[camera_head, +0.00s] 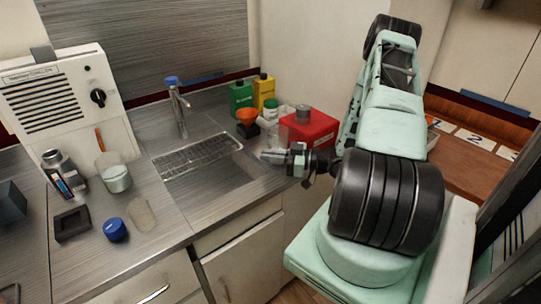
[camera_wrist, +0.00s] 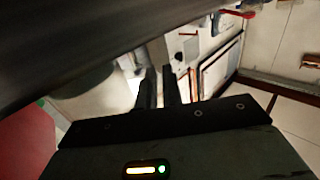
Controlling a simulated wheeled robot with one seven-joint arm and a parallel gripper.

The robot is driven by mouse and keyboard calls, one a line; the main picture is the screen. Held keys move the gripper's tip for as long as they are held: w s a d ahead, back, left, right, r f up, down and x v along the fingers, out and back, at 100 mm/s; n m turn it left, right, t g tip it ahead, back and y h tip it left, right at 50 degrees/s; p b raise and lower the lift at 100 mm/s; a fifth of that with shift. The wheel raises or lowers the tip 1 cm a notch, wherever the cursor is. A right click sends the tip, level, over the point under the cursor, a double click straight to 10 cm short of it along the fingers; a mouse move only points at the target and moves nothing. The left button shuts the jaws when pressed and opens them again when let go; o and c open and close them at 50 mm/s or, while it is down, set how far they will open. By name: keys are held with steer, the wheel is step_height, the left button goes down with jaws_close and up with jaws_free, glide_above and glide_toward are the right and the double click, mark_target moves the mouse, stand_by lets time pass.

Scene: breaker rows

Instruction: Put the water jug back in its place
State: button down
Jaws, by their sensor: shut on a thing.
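My gripper (camera_head: 270,156) is at the front right edge of the steel counter, beside the sink's drain area, its fingers pointing left. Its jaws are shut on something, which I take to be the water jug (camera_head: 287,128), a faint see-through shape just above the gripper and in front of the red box. The jug's outline is hard to make out. In the wrist view, the two dark fingers (camera_wrist: 164,88) stand close together with only a narrow gap. A large dark blurred shape covers the top left there, and the grip itself is not clear.
A red box (camera_head: 318,132) stands close behind my gripper. A clear beaker (camera_head: 116,180), blue cap (camera_head: 115,230) and dark square tray (camera_head: 72,223) are at left.

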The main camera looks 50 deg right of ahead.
steer(key=shift+f, duration=0.2)
steer(key=c, duration=1.5)
jaws_free()
steer(key=shift+c, duration=0.2)
steer(key=shift+r, duration=0.1)
steer(key=shift+r, duration=0.2)
steer(key=b+v, duration=0.3)
steer(key=v, duration=0.9)
steer(key=shift+f, duration=0.15)
